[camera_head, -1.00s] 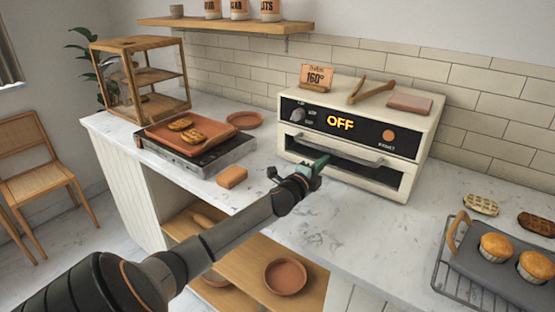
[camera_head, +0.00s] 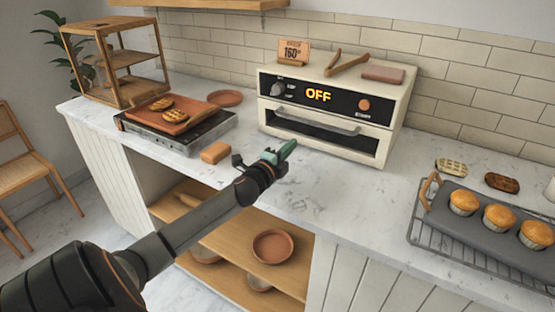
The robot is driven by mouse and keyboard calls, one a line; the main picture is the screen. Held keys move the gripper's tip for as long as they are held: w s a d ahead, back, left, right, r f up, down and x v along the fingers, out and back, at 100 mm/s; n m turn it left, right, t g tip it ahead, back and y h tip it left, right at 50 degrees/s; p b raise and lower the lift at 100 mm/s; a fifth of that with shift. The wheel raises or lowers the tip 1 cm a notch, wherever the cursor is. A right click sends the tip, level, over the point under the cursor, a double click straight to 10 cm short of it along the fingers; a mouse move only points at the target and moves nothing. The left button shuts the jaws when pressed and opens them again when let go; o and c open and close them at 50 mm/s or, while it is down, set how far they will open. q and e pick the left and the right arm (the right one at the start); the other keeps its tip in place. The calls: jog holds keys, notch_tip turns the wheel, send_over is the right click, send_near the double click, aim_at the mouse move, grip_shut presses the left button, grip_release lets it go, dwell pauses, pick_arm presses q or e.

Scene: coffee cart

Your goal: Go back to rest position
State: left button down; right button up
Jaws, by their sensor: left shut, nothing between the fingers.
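My left arm reaches in from the lower left. Its gripper (camera_head: 286,152) is shut and empty, with teal fingertips in front of the oven over the counter's front part. The cream oven (camera_head: 335,110) stands on the counter; its display reads OFF and its front opening is dark. My right gripper is not in view.
A griddle (camera_head: 176,138) with a terracotta tray and browned food stands left, near a wooden display case (camera_head: 115,60). A small orange-brown block (camera_head: 215,153) lies on the counter (camera_head: 340,200). A grey muffin tray (camera_head: 480,215) sits on a rack at right.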

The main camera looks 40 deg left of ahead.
pick_arm(q)
jog(key=shift+v, duration=3.1)
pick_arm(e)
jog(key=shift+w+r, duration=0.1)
